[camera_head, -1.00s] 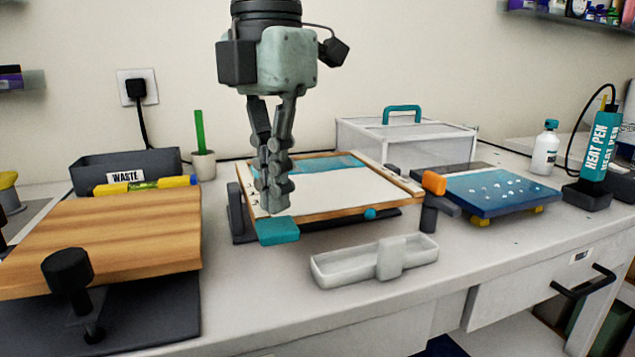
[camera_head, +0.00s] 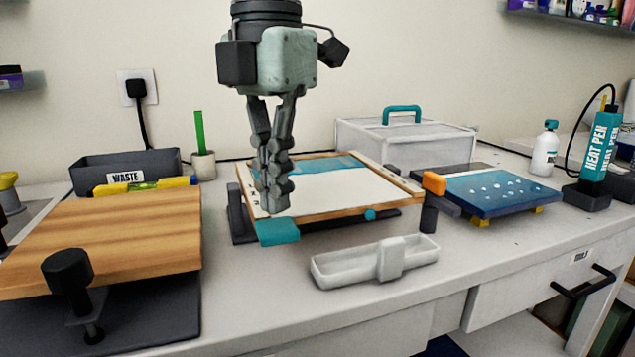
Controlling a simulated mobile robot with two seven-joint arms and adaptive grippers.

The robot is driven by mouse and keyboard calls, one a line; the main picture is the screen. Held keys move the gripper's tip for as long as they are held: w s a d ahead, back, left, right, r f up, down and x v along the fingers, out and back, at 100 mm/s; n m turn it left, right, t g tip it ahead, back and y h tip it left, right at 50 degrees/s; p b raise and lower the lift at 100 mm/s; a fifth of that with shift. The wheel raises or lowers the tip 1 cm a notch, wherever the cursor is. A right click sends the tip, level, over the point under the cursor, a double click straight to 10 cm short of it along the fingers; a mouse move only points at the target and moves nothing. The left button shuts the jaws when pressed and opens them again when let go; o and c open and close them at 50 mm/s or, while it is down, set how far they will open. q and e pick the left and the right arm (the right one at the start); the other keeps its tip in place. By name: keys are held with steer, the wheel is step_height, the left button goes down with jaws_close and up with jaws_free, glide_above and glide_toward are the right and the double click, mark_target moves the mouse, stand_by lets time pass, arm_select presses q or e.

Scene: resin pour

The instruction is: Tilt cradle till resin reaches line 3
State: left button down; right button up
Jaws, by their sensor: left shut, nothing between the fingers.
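The cradle holds a wood-framed white panel (camera_head: 330,192) with teal resin (camera_head: 338,166) along its far edge. Small line marks (camera_head: 252,193) run along the panel's left side; I cannot read them clearly. A teal tab (camera_head: 278,232) sticks out at the cradle's front left corner. My left gripper (camera_head: 274,208) points down, fingers together and empty, just above that tab. I cannot tell whether it touches the tab. It hides part of the panel's left side. The cradle's dark side post (camera_head: 236,210) stands at left. My right gripper is not in view.
A pale tray (camera_head: 345,268) lies in front of the cradle. A wooden board (camera_head: 110,235) with a black clamp knob (camera_head: 66,270) is at left. A waste bin (camera_head: 125,165) stands behind it. A blue panel (camera_head: 490,190) and an orange-topped post (camera_head: 434,184) are at right.

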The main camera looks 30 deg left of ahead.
mark_target(276, 225)
arm_select(q)
steer(key=shift+f, duration=0.15)
steer(key=shift+f+b, duration=1.6)
steer(key=shift+f, duration=0.3)
steer(key=shift+r, duration=0.1)
stand_by(5.8)
